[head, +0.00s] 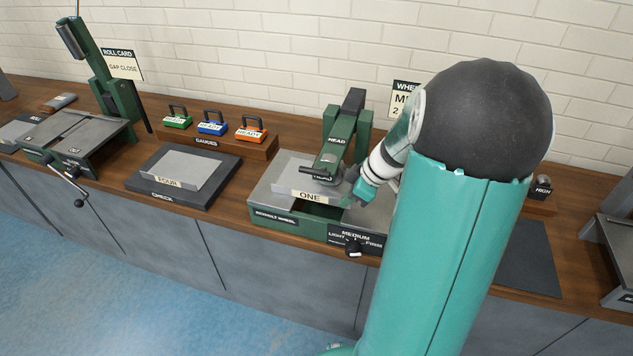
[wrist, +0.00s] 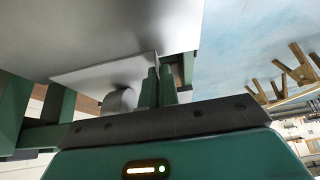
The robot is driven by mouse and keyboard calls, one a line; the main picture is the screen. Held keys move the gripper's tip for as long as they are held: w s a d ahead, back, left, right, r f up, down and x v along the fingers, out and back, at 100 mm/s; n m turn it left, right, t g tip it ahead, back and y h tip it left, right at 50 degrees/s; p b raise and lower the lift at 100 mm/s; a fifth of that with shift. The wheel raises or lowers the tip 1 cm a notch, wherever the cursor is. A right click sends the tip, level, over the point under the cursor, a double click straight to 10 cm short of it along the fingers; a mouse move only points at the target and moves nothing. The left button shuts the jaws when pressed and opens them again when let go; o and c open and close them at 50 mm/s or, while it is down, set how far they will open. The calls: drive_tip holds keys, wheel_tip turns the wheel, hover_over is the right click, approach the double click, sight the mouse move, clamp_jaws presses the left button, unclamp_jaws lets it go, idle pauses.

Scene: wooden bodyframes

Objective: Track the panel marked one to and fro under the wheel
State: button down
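The panel marked one (head: 309,196) is a light grey sheet with its label along the front edge. It lies in the green Bewolt wheel machine (head: 265,213), under the part marked head (head: 331,158). My gripper (head: 358,190) is at the panel's right side. In the wrist view my gripper's green fingers (wrist: 160,86) are close together with the thin edge of the panel (wrist: 105,72) between them. A rounded grey roller (wrist: 119,101) shows beside the fingers there. The contact between wheel and panel is hidden in the head view.
A pressure dial marked light, medium, firm (head: 353,246) is on the machine's front. To the left are the panel marked four (head: 170,176) on the dark check plate (head: 197,194), a gauges rack (head: 218,138), and a green crank machine (head: 85,130). My arm hides bench space on the right.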

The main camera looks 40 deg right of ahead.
drive_tip(key=shift+s+d, duration=1.05)
drive_tip(key=shift+s, duration=0.3)
drive_tip(key=shift+s+d, duration=1)
drive_tip(key=shift+s, duration=0.3)
drive_tip(key=shift+w, duration=0.1)
drive_tip(key=shift+w+a, duration=1.05)
drive_tip(key=shift+w, duration=0.25)
drive_tip(key=shift+w+a, duration=1.05)
drive_tip(key=shift+w, duration=0.25)
drive_tip(key=c, duration=1)
unclamp_jaws()
drive_tip(key=shift+c, duration=0.2)
